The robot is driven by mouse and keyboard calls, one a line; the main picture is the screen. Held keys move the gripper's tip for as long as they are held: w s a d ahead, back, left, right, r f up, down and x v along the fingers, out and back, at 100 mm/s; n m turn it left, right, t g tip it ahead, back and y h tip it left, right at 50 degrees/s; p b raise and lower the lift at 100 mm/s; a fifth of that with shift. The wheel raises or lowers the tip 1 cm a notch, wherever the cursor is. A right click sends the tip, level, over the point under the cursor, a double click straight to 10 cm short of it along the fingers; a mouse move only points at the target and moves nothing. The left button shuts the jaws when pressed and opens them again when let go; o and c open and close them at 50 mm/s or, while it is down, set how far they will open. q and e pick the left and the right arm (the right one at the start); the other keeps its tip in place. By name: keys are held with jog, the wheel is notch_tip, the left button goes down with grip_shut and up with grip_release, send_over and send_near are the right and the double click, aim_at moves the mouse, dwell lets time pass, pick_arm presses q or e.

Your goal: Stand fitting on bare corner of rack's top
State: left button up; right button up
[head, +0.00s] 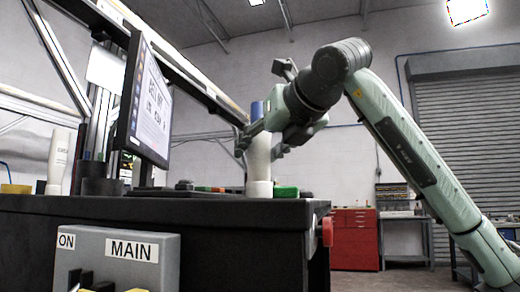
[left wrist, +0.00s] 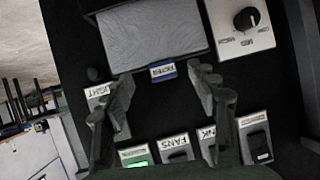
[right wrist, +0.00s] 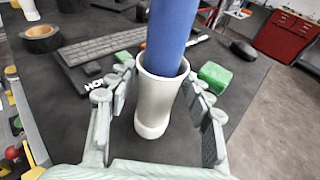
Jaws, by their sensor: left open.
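A white fitting (head: 259,162) with a flared foot is upright at the right end of the black rack's top (head: 150,205). A blue cylinder (right wrist: 172,30) sticks up out of the fitting's mouth. My right gripper (head: 262,143) has a finger on each side of the fitting. Whether the foot touches the top is hard to tell. My left gripper (left wrist: 161,88) is open and empty, facing a panel with labelled switches.
A green block (right wrist: 215,75), a keyboard (right wrist: 105,45), a dark mouse (right wrist: 243,50) and a tape roll (right wrist: 41,38) lie around the fitting. A monitor (head: 150,100) stands at left. The top's near right corner is bare. A red cabinet (head: 354,238) stands behind.

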dwell(0.3)
jog(key=shift+r, duration=0.15)
pick_arm(q)
jog(key=d+r, duration=0.1)
jog(key=w+r+t, duration=0.1)
jog(key=shift+d+r+h+b, duration=0.3)
jog(key=shift+d+h, duration=0.05)
jog(key=shift+h, duration=0.05)
pick_arm(e)
jog(key=v, duration=1.2)
pick_arm(q)
jog(key=shift+s+f, duration=0.1)
